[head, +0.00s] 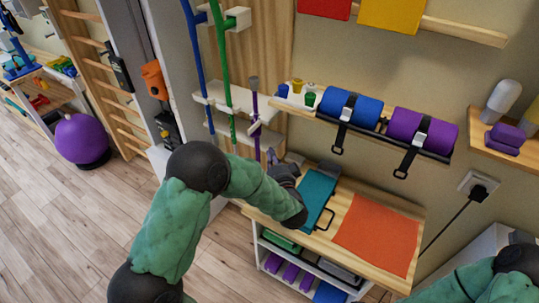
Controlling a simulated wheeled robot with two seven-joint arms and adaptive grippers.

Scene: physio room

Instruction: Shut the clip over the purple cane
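The purple cane (255,106) stands upright at the right end of a white wall rack (221,92), with a grey top. Its lower part runs down behind my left arm and gripper. A small pale piece by the cane, just below the rack's front edge, may be the clip (256,126); I cannot tell whether it is open or closed. My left gripper (272,157) is just below this piece, close to the cane's lower part. Its fingers are small and dark, and I cannot tell their opening or any contact. My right gripper is not in view; only my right arm shows at lower right.
A green cane (223,62) and a blue cane (196,62) stand left in the rack. A shelf with a blue roll (351,107) and a purple roll (422,131) is to the right. Below is a wooden cart (346,186) with a teal folder (317,197) and orange sheet (376,234).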

